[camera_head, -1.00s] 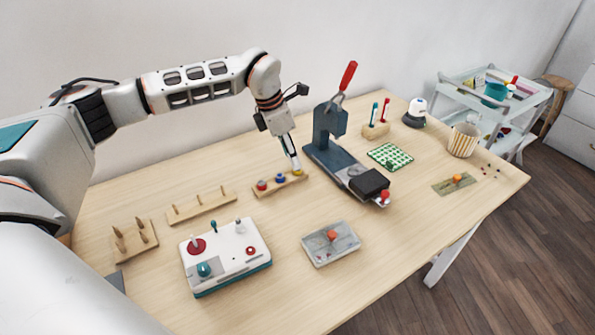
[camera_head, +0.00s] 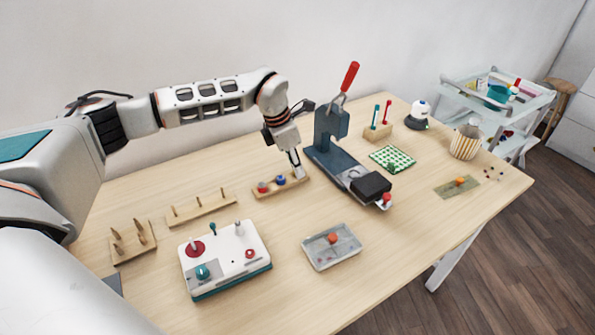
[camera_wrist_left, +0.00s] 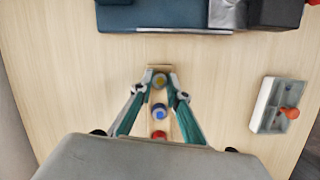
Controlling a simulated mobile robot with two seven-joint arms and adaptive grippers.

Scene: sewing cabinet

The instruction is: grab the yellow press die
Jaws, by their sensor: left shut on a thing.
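The yellow press die (camera_wrist_left: 160,80) sits at the far end of a small wooden rack (camera_head: 268,192), showing a yellow top between my left gripper's fingertips in the wrist view. My left gripper (camera_wrist_left: 157,88) is shut on it. In the head view my left gripper (camera_head: 298,172) points down at the right end of the rack and hides the die. A blue die (camera_head: 281,179) and a red die (camera_head: 262,186) stand beside it on the same rack. The blue die (camera_wrist_left: 158,110) lies between the gripper's fingers in the wrist view, nearer the palm. My right gripper is not in view.
A dark blue lever press (camera_head: 332,150) with a red handle stands close right of the gripper. A white control box (camera_head: 225,258), a grey tray (camera_head: 318,257) with an orange-red knob and a pegged rack (camera_head: 200,207) are nearer. The table centre is clear.

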